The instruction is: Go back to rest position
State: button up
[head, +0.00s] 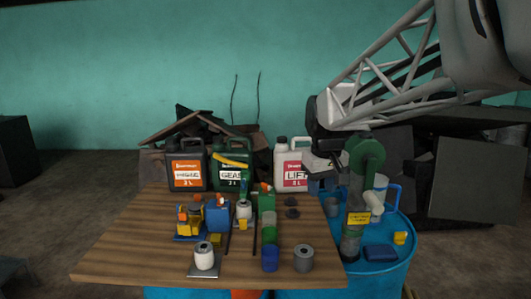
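My gripper (323,164) hangs from the end of my arm, right of centre in the head view. It is above the right back part of the wooden table (120,253), in front of the white LIFT canister (281,157) and partly covering it. The green round-topped device (366,160) stands just right of it. The fingers are dark and small here, so I cannot tell whether they are open or shut, or whether they touch anything.
An orange-labelled canister (187,178) and a green GEAR canister (229,176) stand at the table's back. A toy forklift (188,222), a white spool (204,257), a blue cup (270,260) and a grey cylinder (303,259) stand forward. A blue drum (385,280) adjoins the right.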

jog(key=s+d+f+m, duration=0.1)
jog(key=s+f, duration=0.2)
jog(key=s, duration=0.6)
jog(key=s+d+f+m, duration=0.1)
jog(key=s+d+f, duration=0.1)
jog(key=s, duration=0.8)
jog(key=s+d+f+m+t, duration=0.1)
jog(key=s+f, duration=0.3)
jog(key=s, duration=0.5)
jog(key=shift+s+d+m, duration=0.2)
jog(key=shift+d+m, duration=0.2)
